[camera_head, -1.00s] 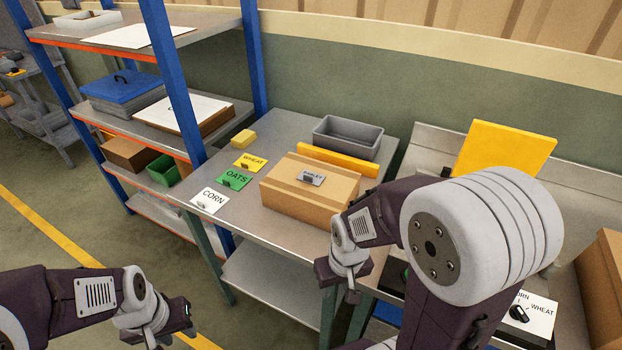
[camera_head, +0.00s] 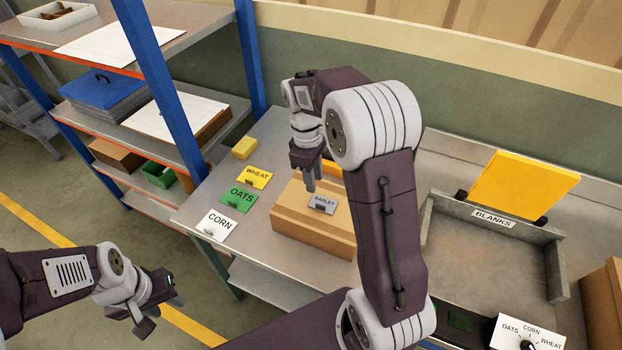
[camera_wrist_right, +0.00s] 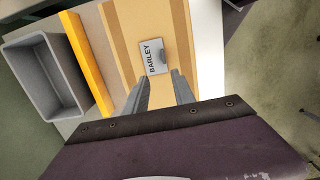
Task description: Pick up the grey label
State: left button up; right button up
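The grey label (camera_head: 323,204), marked BARLEY with a small dark clip or handle, lies on top of a cardboard box (camera_head: 305,232) on the metal table. It also shows in the right wrist view (camera_wrist_right: 151,57), just beyond the fingertips. My right gripper (camera_head: 309,184) is above the box, a little behind and left of the label. In the right wrist view its two fingers (camera_wrist_right: 160,78) are apart with nothing between them. My left gripper (camera_head: 162,308) is low at the left, over the floor and away from the table; its finger gap is unclear.
White CORN (camera_head: 217,225), green OATS (camera_head: 239,199) and yellow WHEAT (camera_head: 254,177) labels lie left of the box. A yellow block (camera_head: 244,147) sits behind them. A grey bin (camera_wrist_right: 45,78) and orange bar (camera_wrist_right: 86,62) stand beside the box. A BLANKS tray (camera_head: 490,258) is at right.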

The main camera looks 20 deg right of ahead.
aim_at(321, 205)
jog(key=f, duration=0.1)
jog(key=s+f, duration=0.1)
jog(key=f+p, duration=0.1)
jog(key=shift+s+d+f, duration=0.15)
jog(key=shift+d+f, duration=0.05)
jog(key=shift+d, duration=0.15)
jog(key=f, duration=0.2)
jog(key=s+f+p, duration=0.1)
jog(key=f, duration=0.1)
jog(key=shift+s+d+f, duration=0.1)
jog(key=shift+f, duration=0.45)
pick_arm(q)
jog(key=r, duration=0.3)
jog(key=shift+s, duration=0.4)
pick_arm(e)
grip_shut()
